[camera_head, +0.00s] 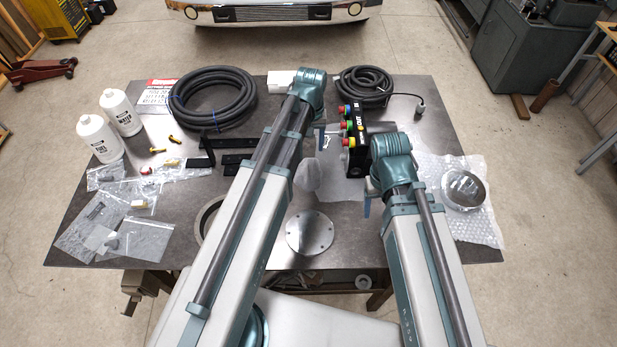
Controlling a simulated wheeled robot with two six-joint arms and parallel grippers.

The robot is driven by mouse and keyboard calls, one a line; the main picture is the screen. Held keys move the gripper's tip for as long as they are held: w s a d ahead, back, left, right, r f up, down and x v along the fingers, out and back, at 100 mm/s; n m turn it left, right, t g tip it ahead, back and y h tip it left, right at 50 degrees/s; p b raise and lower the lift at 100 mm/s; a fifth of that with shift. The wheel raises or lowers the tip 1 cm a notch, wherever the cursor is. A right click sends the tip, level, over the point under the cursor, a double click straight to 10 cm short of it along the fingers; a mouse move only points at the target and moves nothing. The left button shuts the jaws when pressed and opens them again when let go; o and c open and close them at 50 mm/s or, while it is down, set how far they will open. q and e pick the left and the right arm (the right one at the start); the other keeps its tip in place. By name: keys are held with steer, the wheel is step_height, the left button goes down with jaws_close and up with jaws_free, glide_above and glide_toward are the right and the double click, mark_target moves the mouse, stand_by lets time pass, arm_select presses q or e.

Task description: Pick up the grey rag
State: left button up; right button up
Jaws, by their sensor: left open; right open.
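No rag shows for certain. A flat greyish sheet (343,188) lies on the table between my arms, and I cannot tell whether it is cloth or plastic. A pale grey rounded cone shape (309,176) stands left of it, beside my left arm. My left gripper (319,139) is open and points down above the table, beyond the cone shape, mostly hidden by its wrist. My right gripper (367,207) is open and points down just right of the flat sheet, also largely hidden by its arm. Neither gripper visibly holds anything.
A black box with coloured buttons (356,143) stands between the wrists. Hose coils (212,97) lie at the back. White bottles (99,138) and plastic bags (88,225) are left. A round metal plate (310,232) lies in front. Bubble wrap (478,221) is right.

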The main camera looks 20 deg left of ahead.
mark_target(308, 163)
arm_select(q)
step_height(308, 163, down, 4)
steer(key=b, duration=0.2)
steer(key=shift+r+b, duration=0.1)
steer(key=shift+b, duration=0.2)
arm_select(e)
step_height(308, 163, down, 4)
steer(key=shift+r, duration=0.15)
arm_select(q)
steer(key=f+b, duration=0.5)
steer(key=shift+s+a+f, duration=0.15)
steer(key=shift+s+a, duration=0.1)
arm_select(e)
step_height(308, 163, down, 5)
steer(key=shift+f, duration=0.15)
arm_select(q)
jaws_close()
